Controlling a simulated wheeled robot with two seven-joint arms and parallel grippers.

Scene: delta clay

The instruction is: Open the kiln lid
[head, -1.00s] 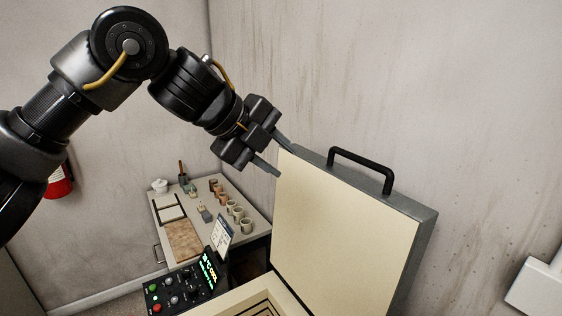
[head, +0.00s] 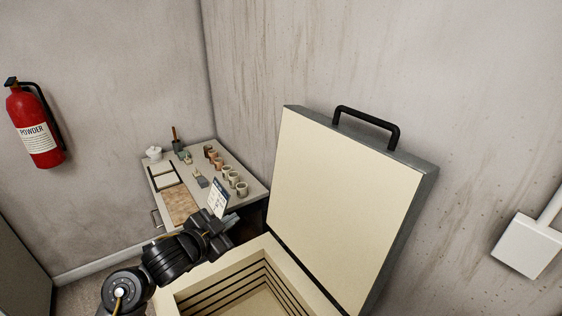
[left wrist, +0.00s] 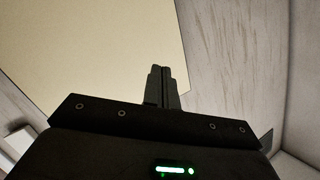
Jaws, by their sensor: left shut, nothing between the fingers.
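The kiln lid (head: 335,205) stands raised and tilted upright at the back of the kiln, its cream inner face toward me. Its black handle (head: 366,128) is on the top edge. The kiln body (head: 190,283) is open below, with grooved inner walls visible. My left gripper (head: 232,222) is low at the kiln's left side, apart from the lid and handle, shut and empty. In the left wrist view the closed fingers (left wrist: 161,87) point up, with the cream lid face (left wrist: 90,50) beyond them. My right gripper is not in view.
A side table (head: 248,187) at the back left holds several small cups, a white pot and tiles. A red fire extinguisher (head: 34,125) hangs on the left wall. A white box (head: 528,245) is on the right wall. The space above the kiln opening is clear.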

